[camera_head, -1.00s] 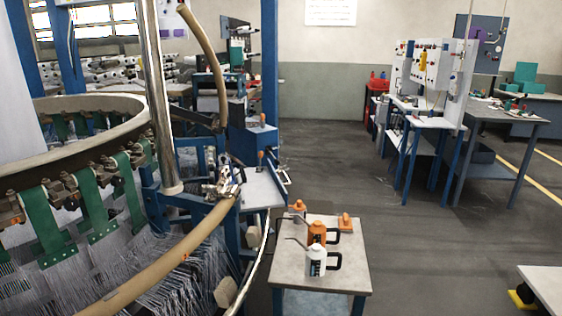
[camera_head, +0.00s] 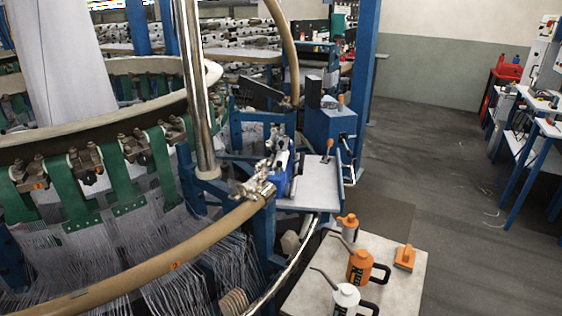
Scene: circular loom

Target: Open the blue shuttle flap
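The circular loom fills the left side, with a wooden ring rail (camera_head: 170,262), green straps (camera_head: 125,195) and a steel post (camera_head: 198,100). A small blue part (camera_head: 284,178) with metal fittings sits at the rail's right end, beside a grey shelf (camera_head: 312,190). I cannot tell whether this part is the blue shuttle flap, or whether any flap is open or shut. Neither of my grippers is in view.
Blue-legged workbenches (camera_head: 540,150) stand at the far right.

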